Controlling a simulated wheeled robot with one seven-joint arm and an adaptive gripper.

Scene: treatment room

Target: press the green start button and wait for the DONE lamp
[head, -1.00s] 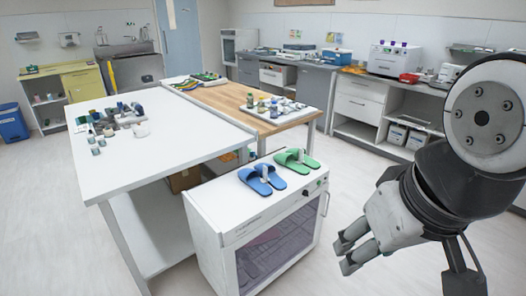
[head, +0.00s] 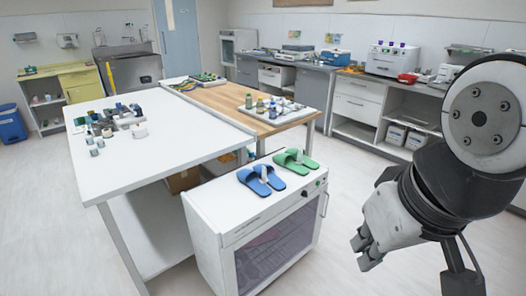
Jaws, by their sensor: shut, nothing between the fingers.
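A white cabinet (head: 208,229) with a dark glass door stands in the middle foreground. Small controls (head: 304,194) sit on the right part of its front strip; they are too small for me to tell a green start button or a DONE lamp for certain. My gripper (head: 363,252) is shut and empty. It hangs at the right of the picture, to the right of the cabinet's door and apart from it, with its fingers pointing down and left.
Blue slippers (head: 261,181) and green slippers (head: 295,162) lie on the cabinet top. A white table (head: 170,150) with small items stands left behind it, beside a wood-topped table (head: 237,99). Counters line the back wall. Floor is clear between the cabinet and my gripper.

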